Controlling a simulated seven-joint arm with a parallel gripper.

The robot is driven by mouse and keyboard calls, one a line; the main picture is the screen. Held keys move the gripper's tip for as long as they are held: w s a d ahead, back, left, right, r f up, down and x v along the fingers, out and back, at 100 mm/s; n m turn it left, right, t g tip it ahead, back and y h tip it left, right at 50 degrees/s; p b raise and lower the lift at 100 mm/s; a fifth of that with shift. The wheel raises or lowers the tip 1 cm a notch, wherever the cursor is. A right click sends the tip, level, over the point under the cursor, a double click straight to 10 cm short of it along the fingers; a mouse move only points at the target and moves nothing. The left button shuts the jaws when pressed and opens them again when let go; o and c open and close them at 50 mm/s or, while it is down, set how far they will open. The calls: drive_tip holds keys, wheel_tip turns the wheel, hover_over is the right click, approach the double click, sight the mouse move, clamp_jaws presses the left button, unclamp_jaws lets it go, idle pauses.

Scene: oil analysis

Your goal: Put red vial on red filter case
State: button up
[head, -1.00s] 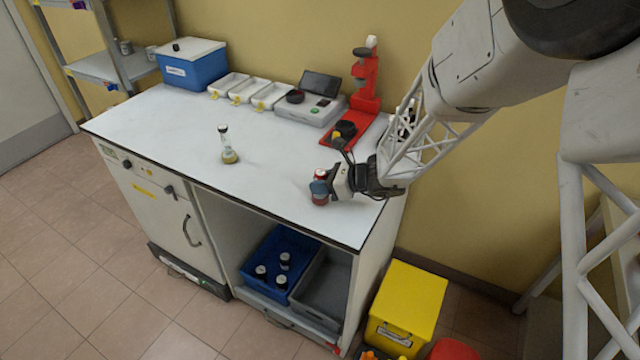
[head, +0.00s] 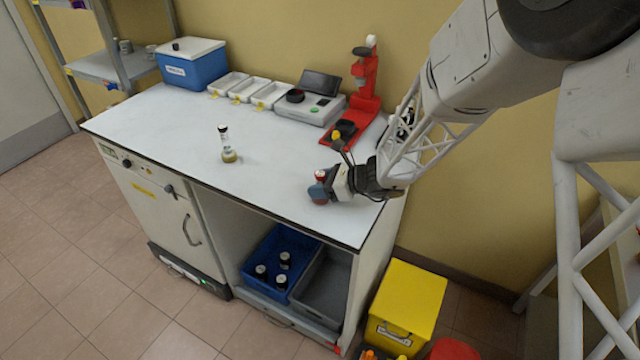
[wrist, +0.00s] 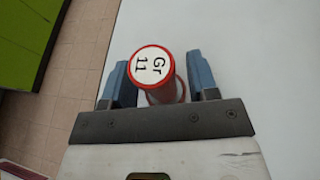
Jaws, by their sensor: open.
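The red vial (head: 320,174) stands near the right front edge of the white bench, its lower part hidden by my gripper (head: 318,189). My gripper (wrist: 157,75) is open, with one blue finger on each side of the vial. A gap shows on the vial's right; on the left the finger is close, and I cannot tell if it touches. I cannot pick out a red filter case for certain; a red stand (head: 367,95) with a red base is at the back right.
A glass flask (head: 228,148) stands mid-bench. A scale (head: 310,108), white trays (head: 270,95) and a blue box (head: 192,68) line the back. Below the bench, a blue crate (head: 262,262) holds several dark-capped vials beside a grey crate (head: 322,290). The bench's left half is mostly clear.

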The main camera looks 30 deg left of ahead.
drive_tip(key=shift+r, duration=0.15)
drive_tip(key=shift+d, duration=0.1)
drive_tip(key=v, duration=1.2)
idle(0.6)
drive_tip(key=s+d+r+n+t+h, duration=0.1)
drive_tip(key=s+d+r+n+h, duration=0.3)
drive_tip(key=s+d, duration=0.4)
drive_tip(key=s+d+r+n+t+h, duration=0.2)
drive_tip(key=s+d+r+n+h, duration=0.3)
drive_tip(key=d, duration=1.4)
drive_tip(key=s+d+r+n+t+h, duration=0.2)
drive_tip(key=s+d+r+n+h, duration=0.2)
drive_tip(key=s+d, duration=0.8)
wheel_tip(320, 180, up, 3)
drive_tip(key=d+n, duration=0.1)
drive_tip(key=n, duration=0.1)
drive_tip(key=shift+s+d+n, duration=0.2)
drive_tip(key=shift+s+n, duration=0.1)
